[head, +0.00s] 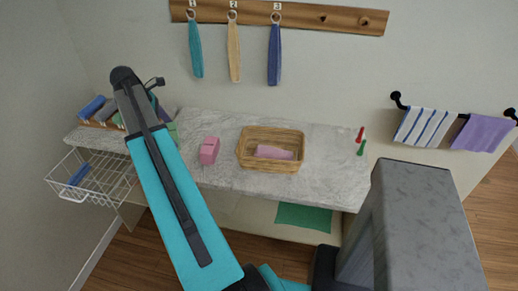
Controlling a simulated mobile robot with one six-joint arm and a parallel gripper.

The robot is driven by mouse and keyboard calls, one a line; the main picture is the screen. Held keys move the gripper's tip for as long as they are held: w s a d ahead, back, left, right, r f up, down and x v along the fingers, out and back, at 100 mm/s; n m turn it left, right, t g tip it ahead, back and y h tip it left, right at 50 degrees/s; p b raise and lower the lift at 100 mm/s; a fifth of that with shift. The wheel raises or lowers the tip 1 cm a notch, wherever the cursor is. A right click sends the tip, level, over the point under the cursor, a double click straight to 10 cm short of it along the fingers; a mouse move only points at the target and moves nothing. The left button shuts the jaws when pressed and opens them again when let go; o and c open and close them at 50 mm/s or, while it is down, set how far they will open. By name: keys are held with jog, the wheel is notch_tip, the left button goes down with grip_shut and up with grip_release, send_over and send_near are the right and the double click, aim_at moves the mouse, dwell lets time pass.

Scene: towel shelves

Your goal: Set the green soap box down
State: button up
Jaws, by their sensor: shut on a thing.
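The green soap box (173,131) shows only in part, just right of my arm at the left end of the marble counter. My arm hides the rest of it. My gripper (162,113) is mostly hidden behind my own forearm and wrist. It is shut on the green soap box. I cannot tell whether the box touches the counter top (222,126).
A pink box (209,150) stands to the right, then a wicker basket (242,150) with a pink cloth (273,153). Red (360,134) and green (362,147) small items stand at the right. Rolled towels (92,108) and a wire basket (105,187) are left. Clear counter lies right of the basket.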

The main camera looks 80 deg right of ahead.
jog(key=s+d, duration=0.5)
jog(key=s, duration=0.3)
jog(key=s+d+r+m, duration=0.1)
jog(key=s+d, duration=0.5)
jog(key=s, duration=0.3)
jog(key=shift+s+d+r+g, duration=0.2)
jog(key=shift+d+g, duration=0.05)
jog(key=shift+g, duration=0.05)
jog(key=shift+f, duration=0.15)
jog(key=p, duration=0.2)
send_over(229, 149)
jog(key=shift+d+f, duration=0.1)
jog(key=shift+f, duration=2.9)
jog(key=shift+f, duration=0.1)
jog(key=shift+f+p, duration=0.45)
jog(key=shift+f, duration=1.35)
jog(key=shift+f, duration=0.1)
jog(key=o, duration=1.2)
